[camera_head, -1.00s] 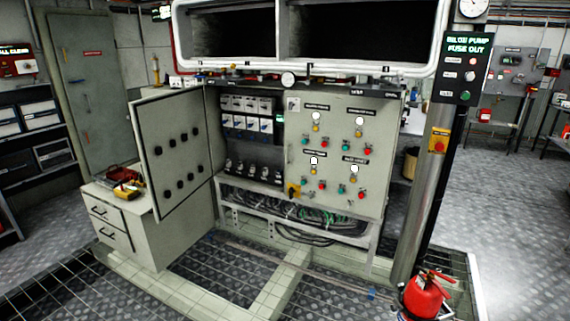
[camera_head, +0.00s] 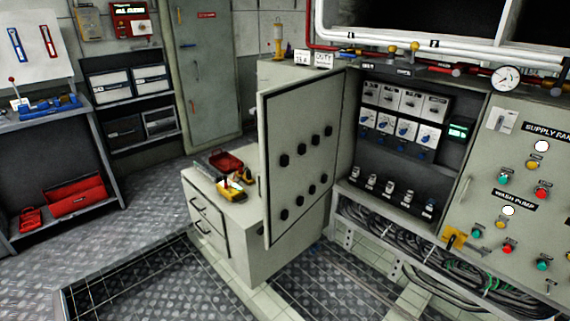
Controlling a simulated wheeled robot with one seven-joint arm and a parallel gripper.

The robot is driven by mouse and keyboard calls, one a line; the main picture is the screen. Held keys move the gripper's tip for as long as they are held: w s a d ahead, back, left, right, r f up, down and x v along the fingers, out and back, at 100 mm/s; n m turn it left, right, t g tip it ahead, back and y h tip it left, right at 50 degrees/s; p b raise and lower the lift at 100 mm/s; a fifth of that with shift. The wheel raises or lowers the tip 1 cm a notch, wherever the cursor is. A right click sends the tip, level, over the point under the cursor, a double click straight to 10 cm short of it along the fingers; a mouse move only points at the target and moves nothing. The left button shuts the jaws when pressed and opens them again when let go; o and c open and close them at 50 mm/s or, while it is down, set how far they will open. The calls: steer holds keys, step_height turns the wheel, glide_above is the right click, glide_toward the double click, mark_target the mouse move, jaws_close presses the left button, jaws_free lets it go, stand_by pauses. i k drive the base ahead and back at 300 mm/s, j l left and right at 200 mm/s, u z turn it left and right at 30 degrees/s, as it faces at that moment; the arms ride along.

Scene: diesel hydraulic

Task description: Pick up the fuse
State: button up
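I cannot single out one fuse for certain. A lower row of several small white-and-dark fuse-like parts (camera_head: 389,188) sits inside the open electrical cabinet (camera_head: 470,110), below a row of breakers with blue levers (camera_head: 403,128). On top of the cabinet stand two small white boxes with dark lettering, one on the left (camera_head: 302,58) and one on the right (camera_head: 323,59); their contents cannot be seen. A red open tray (camera_head: 226,162) lies on the drawer unit, and its contents are too small to tell. My gripper is not in view.
The cabinet door (camera_head: 300,150) stands open to the left, partly over the drawer unit (camera_head: 225,222). A yellow meter-like tool (camera_head: 231,190) lies on the drawer unit. A workbench (camera_head: 50,112) stands far left. Checker-plate floor (camera_head: 120,240) is clear at front left.

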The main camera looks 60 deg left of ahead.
mark_target(355, 172)
steer(key=i+j+u, duration=0.95)
steer(key=i+j, duration=0.35)
steer(key=i, duration=0.3)
